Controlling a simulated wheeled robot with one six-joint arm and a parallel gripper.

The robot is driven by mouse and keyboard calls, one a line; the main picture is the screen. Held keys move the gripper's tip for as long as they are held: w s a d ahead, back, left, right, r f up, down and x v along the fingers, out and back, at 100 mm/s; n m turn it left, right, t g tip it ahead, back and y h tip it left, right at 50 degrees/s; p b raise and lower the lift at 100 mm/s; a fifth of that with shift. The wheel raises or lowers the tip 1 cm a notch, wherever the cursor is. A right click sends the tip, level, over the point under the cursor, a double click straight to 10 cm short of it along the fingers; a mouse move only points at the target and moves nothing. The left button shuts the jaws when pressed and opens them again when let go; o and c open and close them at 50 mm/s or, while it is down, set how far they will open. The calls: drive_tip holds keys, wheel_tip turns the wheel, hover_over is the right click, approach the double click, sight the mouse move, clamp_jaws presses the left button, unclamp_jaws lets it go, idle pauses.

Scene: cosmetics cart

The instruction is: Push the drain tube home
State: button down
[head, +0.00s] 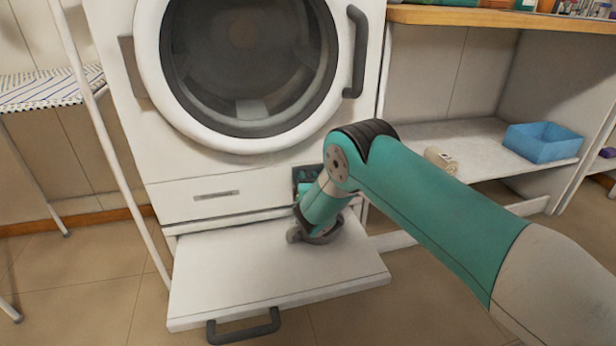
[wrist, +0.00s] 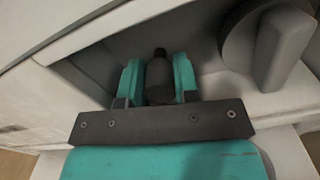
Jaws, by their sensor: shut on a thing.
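My gripper (head: 307,184) reaches into the small dark opening low on the front of the white washing machine, right of its narrow panel. In the wrist view my gripper (wrist: 158,68) has its two teal fingers shut on a dark grey cylinder with a narrower black tip, which I take to be the drain tube (wrist: 159,80). The tube lies between the fingers, its tip pointing away toward the recess wall. How deep it sits is hidden. In the head view the arm and fingers cover it.
A grey round knob with a raised grip (wrist: 268,48) is close right of my fingers. The pulled-out white shelf (head: 225,275) with a dark handle lies below. The round door (head: 245,140) is above. A blue bin (head: 543,142) and a rolled beige item (head: 440,160) are right.

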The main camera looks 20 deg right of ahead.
drive_tip(key=shift+w, duration=0.1)
drive_tip(key=c, duration=0.8)
unclamp_jaws()
drive_tip(key=shift+c, duration=0.2)
drive_tip(key=s+b, duration=0.3)
drive_tip(key=s, duration=0.6)
drive_tip(key=shift+a+f+b, duration=0.2)
drive_tip(key=shift+f+b, duration=0.2)
drive_tip(key=s+b, duration=0.8)
drive_tip(key=b, duration=0.9)
drive_tip(key=shift+s+d+r, duration=0.2)
drive_tip(key=shift+r, duration=0.2)
